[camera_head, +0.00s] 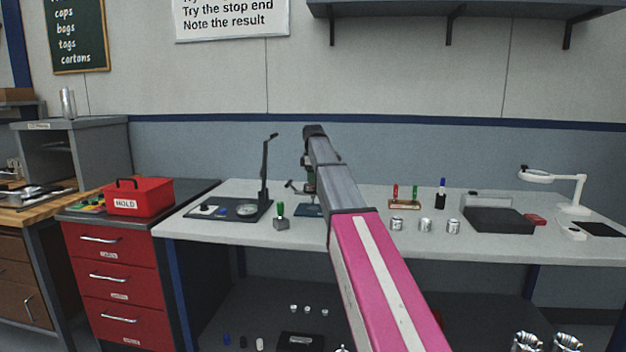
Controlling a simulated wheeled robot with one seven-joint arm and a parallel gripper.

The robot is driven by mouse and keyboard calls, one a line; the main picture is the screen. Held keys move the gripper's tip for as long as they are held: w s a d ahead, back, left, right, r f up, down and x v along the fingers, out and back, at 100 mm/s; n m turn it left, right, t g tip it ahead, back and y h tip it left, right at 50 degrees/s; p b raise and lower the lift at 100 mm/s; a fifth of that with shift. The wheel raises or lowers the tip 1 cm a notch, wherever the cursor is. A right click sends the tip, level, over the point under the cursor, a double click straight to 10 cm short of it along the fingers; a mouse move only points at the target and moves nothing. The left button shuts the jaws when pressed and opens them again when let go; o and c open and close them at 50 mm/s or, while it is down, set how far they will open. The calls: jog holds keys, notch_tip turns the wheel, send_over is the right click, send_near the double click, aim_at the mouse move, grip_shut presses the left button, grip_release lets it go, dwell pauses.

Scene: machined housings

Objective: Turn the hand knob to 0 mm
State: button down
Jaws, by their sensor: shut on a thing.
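My arm reaches from the lower right up over the bench (230,228), pink near me and grey farther out. Its dark far joint is in front of a dark green bench device, seen only in part, with a blue base (309,211) and a small lever (293,187) sticking out to the left. My gripper is hidden behind my arm, so its fingers and what they hold do not show. No hand knob or millimetre scale can be made out.
Left of the device are a black stand (265,175) on a dark plate and a green-handled tool (281,215). To the right are a wooden rack (404,205), several metal cylinders (425,225), a dark tray (498,221) and a white lamp (575,195). A red box (140,198) sits on the left cabinet.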

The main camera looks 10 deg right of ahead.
jog(key=c, duration=0.9)
grip_release()
jog(key=shift+c, duration=0.2)
jog(key=shift+r, duration=0.1)
notch_tip(320, 180, up, 11)
jog(key=shift+f, duration=0.2)
